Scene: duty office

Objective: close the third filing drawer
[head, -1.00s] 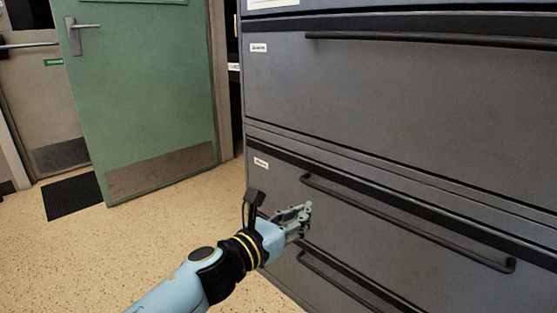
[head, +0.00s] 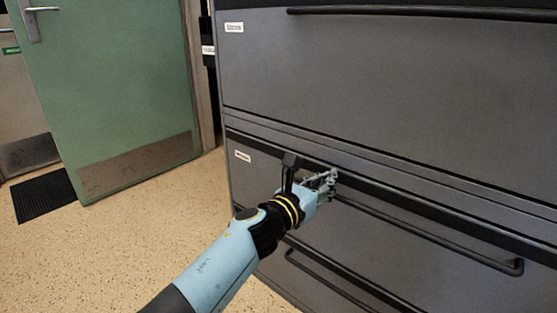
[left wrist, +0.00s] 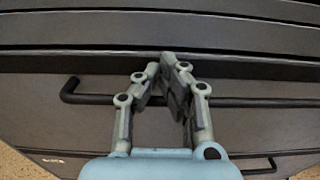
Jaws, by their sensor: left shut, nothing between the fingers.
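The third filing drawer (head: 400,255) is a wide dark grey front with a small white label and a long black bar handle (head: 450,242). Its front also shows in the left wrist view (left wrist: 255,128). I cannot tell how far it stands out from the cabinet. My left gripper (head: 328,178) is shut and empty in the head view, at the upper left part of this drawer by the handle's left end. In the left wrist view its fingertips (left wrist: 172,62) meet near the dark strip above the handle; whether they touch is unclear. My right gripper is out of view.
Another drawer (head: 370,90) with a bar handle is above, and a lower drawer's handle (head: 330,280) shows below. A green door (head: 105,95) stands at the left by a black floor mat (head: 45,195). The speckled floor (head: 130,240) left of the cabinet is clear.

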